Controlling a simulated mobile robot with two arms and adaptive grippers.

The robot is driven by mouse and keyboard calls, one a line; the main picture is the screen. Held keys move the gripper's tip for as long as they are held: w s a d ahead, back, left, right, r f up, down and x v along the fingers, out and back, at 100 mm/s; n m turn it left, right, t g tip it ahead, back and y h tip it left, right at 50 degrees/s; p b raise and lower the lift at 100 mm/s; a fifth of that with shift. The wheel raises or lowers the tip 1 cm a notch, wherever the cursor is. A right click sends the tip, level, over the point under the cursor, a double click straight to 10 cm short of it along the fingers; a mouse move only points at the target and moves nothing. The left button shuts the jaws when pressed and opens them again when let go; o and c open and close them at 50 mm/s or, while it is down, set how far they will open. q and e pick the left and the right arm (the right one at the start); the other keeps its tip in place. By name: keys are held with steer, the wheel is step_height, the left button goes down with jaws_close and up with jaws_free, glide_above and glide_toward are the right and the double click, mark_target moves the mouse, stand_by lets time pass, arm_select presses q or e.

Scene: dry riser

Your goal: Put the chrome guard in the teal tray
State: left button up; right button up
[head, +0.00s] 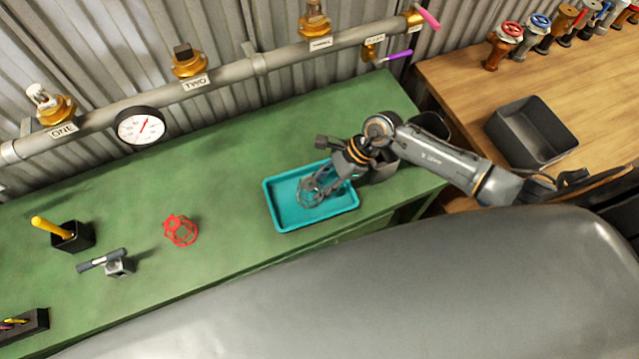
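The teal tray (284,217) lies on the green bench, near its front edge. My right gripper (325,182) reaches in from the right, over the tray's right half. A grey wire cage, which looks like the chrome guard (311,191), is at its fingertips, over or in the tray. The fingers and the cage overlap, so I cannot tell whether the gripper grips it or whether it touches the tray floor. My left gripper is not in view.
A red guard (180,230) stands left of the tray. Further left are a grey tool (118,264) and a black holder (73,238). A pipe with a gauge (140,126) runs behind. A dark bin (531,132) sits on the wooden table. Bench behind the tray is clear.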

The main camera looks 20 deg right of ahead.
steer(key=b+v, duration=0.3)
steer(key=v, duration=0.8)
steer(key=shift+d+r+b, duration=0.2)
steer(key=shift+b, duration=0.15)
steer(key=shift+a, duration=0.1)
